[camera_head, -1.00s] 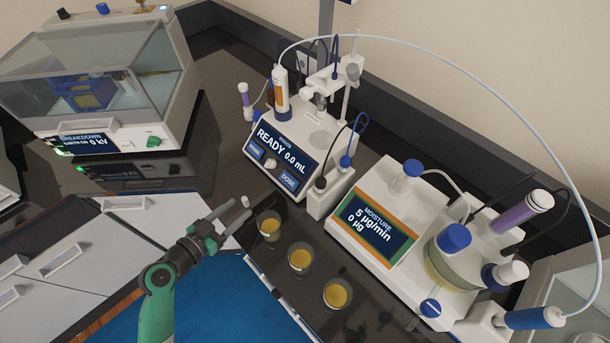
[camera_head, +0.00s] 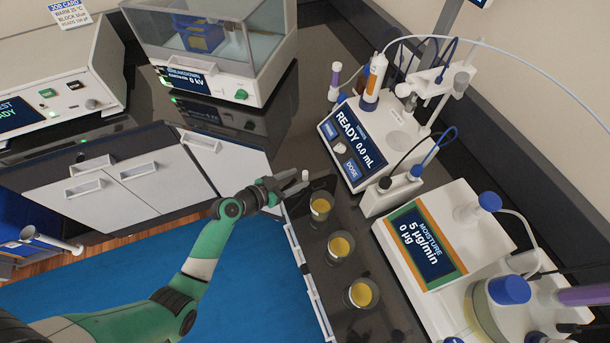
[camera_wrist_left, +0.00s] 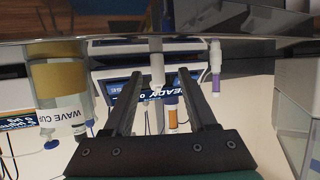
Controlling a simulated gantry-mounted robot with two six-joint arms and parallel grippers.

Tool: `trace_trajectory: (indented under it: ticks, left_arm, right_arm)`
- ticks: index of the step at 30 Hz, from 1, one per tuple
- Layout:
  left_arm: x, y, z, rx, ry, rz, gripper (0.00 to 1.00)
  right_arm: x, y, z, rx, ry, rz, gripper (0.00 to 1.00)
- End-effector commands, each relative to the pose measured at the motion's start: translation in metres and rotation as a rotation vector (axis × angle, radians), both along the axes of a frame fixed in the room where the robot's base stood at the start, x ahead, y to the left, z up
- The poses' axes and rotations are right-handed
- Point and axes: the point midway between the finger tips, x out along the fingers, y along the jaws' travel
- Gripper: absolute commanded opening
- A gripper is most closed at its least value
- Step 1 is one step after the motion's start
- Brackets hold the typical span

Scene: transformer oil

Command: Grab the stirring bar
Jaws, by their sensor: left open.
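A small white piece (camera_head: 305,175), which looks like the stirring bar, stands on the dark counter at the fingertips of my left gripper in the head view. It is too small to make out its shape. My left gripper (camera_head: 293,182) is open, low over the counter's front edge, with its fingers pointing toward the white piece. In the left wrist view the two dark fingers (camera_wrist_left: 157,85) are apart. A pale upright shape (camera_wrist_left: 157,66) shows between them; I cannot tell whether it is the bar or part of the equipment behind. My right gripper is not in view.
Beakers of amber oil (camera_head: 320,207) stand in a row close to the gripper; one (camera_wrist_left: 58,85) shows in the wrist view. The titrator (camera_head: 352,150) and moisture meter (camera_head: 425,245) stand behind them. The breakdown tester (camera_head: 215,65) is farther back, with bare counter before it.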

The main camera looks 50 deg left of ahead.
Motion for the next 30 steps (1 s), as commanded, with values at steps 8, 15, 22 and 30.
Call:
trace_trajectory:
  ticks: [8, 15, 22, 30]
  left_arm:
    - [0.038, -0.006, -0.011, 0.001, 0.000, 0.000, 0.57]
    - [0.039, -0.005, -0.010, 0.001, -0.001, 0.000, 0.52]
    - [0.038, -0.005, -0.010, 0.001, 0.000, 0.000, 0.11]
    - [0.038, -0.005, -0.010, 0.001, 0.000, 0.000, 0.00]
  right_arm:
    - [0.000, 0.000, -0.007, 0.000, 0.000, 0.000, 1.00]
    - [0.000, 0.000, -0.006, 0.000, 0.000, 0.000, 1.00]
    - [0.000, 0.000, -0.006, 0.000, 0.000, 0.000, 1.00]
    - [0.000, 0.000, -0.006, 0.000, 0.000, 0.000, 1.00]
